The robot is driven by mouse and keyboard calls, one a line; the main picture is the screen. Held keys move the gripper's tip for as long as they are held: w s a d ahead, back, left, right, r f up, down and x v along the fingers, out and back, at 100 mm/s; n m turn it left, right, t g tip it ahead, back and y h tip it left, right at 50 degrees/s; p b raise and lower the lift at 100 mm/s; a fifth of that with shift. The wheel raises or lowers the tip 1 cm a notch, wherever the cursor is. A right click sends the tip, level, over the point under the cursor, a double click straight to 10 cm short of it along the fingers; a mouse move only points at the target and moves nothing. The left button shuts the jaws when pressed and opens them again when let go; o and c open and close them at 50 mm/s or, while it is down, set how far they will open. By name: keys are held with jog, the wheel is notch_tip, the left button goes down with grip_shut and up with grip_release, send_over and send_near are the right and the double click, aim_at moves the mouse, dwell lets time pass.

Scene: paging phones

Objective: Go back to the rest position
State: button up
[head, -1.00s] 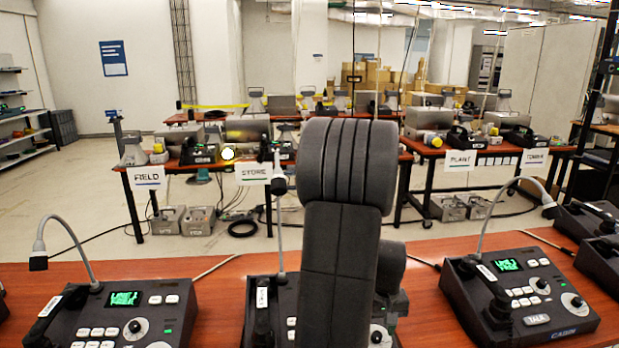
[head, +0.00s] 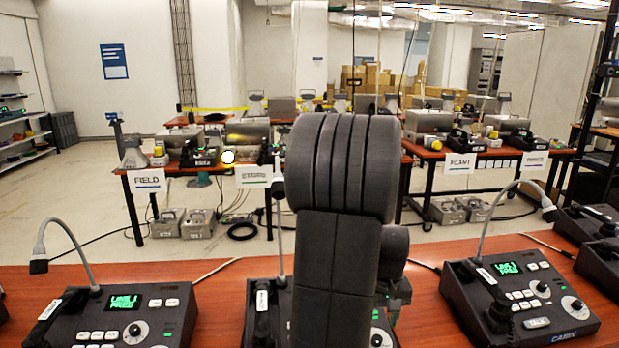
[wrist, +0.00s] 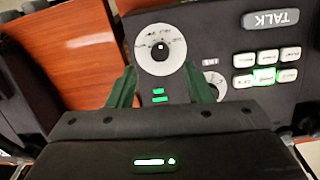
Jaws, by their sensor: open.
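My gripper shows in the wrist view (wrist: 160,88), with two green fingers spread apart and nothing between them. Beyond the fingertips is a paging phone console with a round white dial (wrist: 160,50), a grey TALK key (wrist: 271,18) and several white buttons, one lit green. In the head view my dark arm stands in front of the middle console (head: 262,318) and hides most of it. A left console (head: 120,315) and a right console (head: 515,290) stand on either side, each with a gooseneck microphone, a handset in place and a green screen.
The consoles stand on a reddish wooden desk (head: 220,285). More dark phones (head: 600,255) sit at the right edge. Across open floor (head: 60,215) are tables with equipment and paper signs, one reading FIELD (head: 147,180).

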notch_tip(320, 180, down, 6)
jog(key=shift+w+f, duration=0.15)
jog(key=shift+f, duration=0.1)
jog(key=n+h, duration=0.1)
jog(key=n, duration=0.2)
jog(key=shift+a+r+n, duration=0.1)
jog(key=shift+n, duration=0.3)
jog(key=n, duration=0.3)
jog(key=shift+t+h+b, duration=0.3)
jog(key=shift+t+b, duration=0.1)
jog(key=shift+r+n, duration=0.35)
jog(key=shift+n, duration=0.15)
notch_tip(320, 180, up, 13)
jog(key=s+a+p, duration=0.1)
jog(key=shift+s+a, duration=0.35)
jog(key=shift+a, duration=0.05)
